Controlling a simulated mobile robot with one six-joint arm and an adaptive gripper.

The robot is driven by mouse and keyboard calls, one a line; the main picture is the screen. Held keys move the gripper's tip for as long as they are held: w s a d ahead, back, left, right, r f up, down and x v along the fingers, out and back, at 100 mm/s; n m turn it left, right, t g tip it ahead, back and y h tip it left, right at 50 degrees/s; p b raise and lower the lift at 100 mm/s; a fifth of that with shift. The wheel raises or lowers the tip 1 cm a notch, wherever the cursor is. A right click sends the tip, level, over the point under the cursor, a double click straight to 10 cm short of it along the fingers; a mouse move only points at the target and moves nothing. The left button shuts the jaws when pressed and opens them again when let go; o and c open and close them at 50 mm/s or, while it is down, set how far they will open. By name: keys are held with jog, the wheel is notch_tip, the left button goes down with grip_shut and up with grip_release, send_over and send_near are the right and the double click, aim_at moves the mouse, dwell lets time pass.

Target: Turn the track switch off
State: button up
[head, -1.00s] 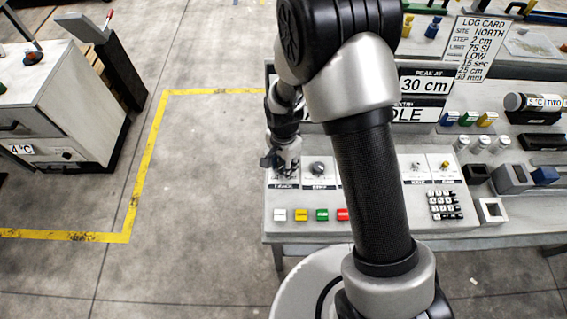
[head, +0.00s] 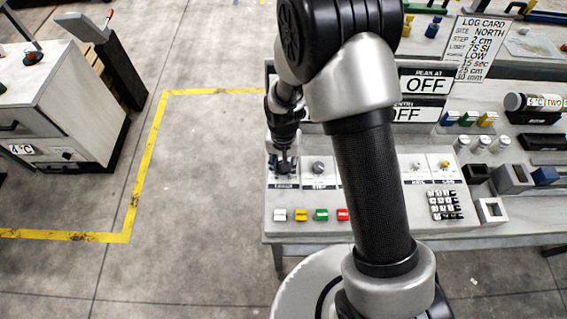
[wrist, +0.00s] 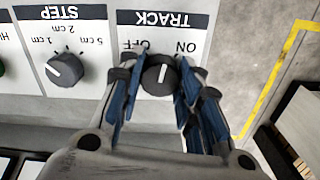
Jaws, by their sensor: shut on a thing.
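The track switch (wrist: 158,76) is a round black knob with a pale pointer mark on a white panel. In the wrist view its label (wrist: 166,20) reads TRACK upside down, with OFF at left of the knob and ON at right. My gripper (wrist: 157,82) has its blue-padded fingers on both sides of the knob and is shut on it. In the head view my gripper (head: 284,168) points down at the left end of the console and hides the knob.
The STEP knob (wrist: 64,70) is just left of the switch in the wrist view. White, yellow, green and red buttons (head: 322,215) lie along the console's front. A keypad (head: 444,205) is further right. The floor left of the console is clear.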

jog(key=n, duration=0.5)
jog(key=shift+n, duration=0.3)
jog(key=n, duration=0.5)
jog(key=shift+n, duration=0.3)
jog(key=o, duration=1)
jog(key=shift+o, duration=0.2)
notch_tip(320, 180, up, 12)
dwell(0.4)
